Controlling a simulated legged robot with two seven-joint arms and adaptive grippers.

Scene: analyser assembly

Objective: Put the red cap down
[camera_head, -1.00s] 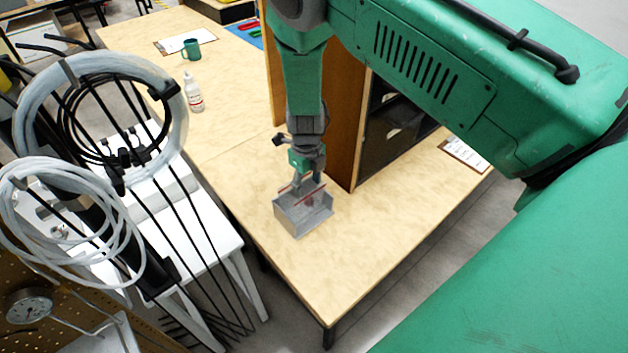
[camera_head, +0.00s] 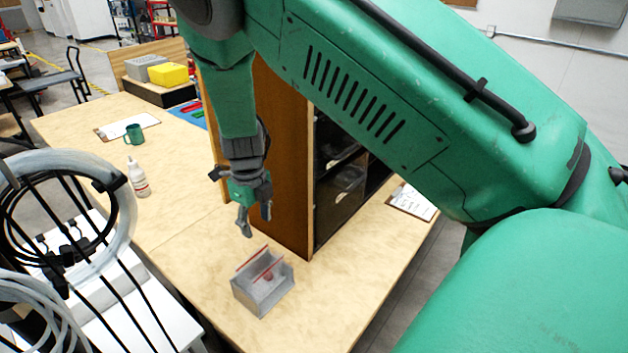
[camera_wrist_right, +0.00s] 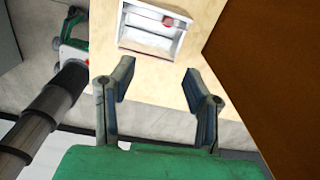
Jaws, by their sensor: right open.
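The red cap (camera_head: 268,277) is a small reddish round thing inside a grey open bin (camera_head: 250,297) on the wooden table. In the right wrist view, the red cap (camera_wrist_right: 173,21) lies inside the pale bin (camera_wrist_right: 152,47), toward its far side. My right gripper (camera_head: 257,224) is above and behind the bin, apart from it, with its fingers pointing down. In the right wrist view, the right gripper (camera_wrist_right: 158,84) is open, with nothing between its fingers. My left gripper is not in the head view.
A tall brown wooden cabinet (camera_head: 277,150) stands right behind the bin. Coiled hoses (camera_head: 117,215) hang at the left. The tabletop left of the bin is clear.

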